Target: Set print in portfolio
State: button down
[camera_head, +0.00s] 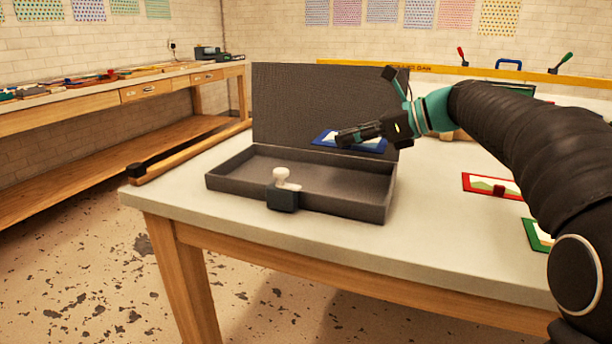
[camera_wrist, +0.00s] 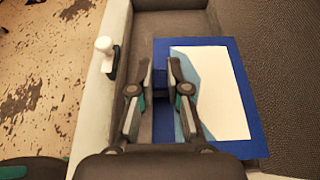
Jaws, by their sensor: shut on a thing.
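The portfolio is a dark grey case (camera_head: 340,204) on the table, open, with its lid (camera_head: 290,95) standing up at the back. A blue-bordered print with a pale centre (camera_head: 376,146) is above the right rear part of the case, in front of the lid; my gripper partly hides it. My gripper (camera_head: 345,138) is shut on this print. In the wrist view the fingers (camera_wrist: 160,85) close on a blue part near the left side of the print (camera_wrist: 212,90). The print extends right from the fingers, over the case interior and toward the lid side.
A white knob on a dark block (camera_head: 282,190) is at the case's front wall. A red-framed picture (camera_head: 492,187) and a partly hidden green-framed one (camera_head: 538,234) lie to the right. A wooden bar (camera_head: 190,152) lies on the left. A yellow rail (camera_head: 440,69) runs behind.

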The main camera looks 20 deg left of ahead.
jog(key=x, duration=0.4)
jog(key=s+f+x, duration=0.1)
jog(key=x, duration=0.3)
jog(key=b+x, duration=0.1)
jog(key=x, duration=0.2)
jog(key=shift+s+a+f, duration=0.1)
jog(key=shift+s+f, duration=0.3)
jog(key=shift+f, duration=2.05)
jog(key=shift+f+b, duration=0.15)
jog(key=shift+b, duration=0.15)
jog(key=c, duration=1.2)
grip_release()
jog(key=shift+o, duration=0.2)
jog(key=v, duration=1.2)
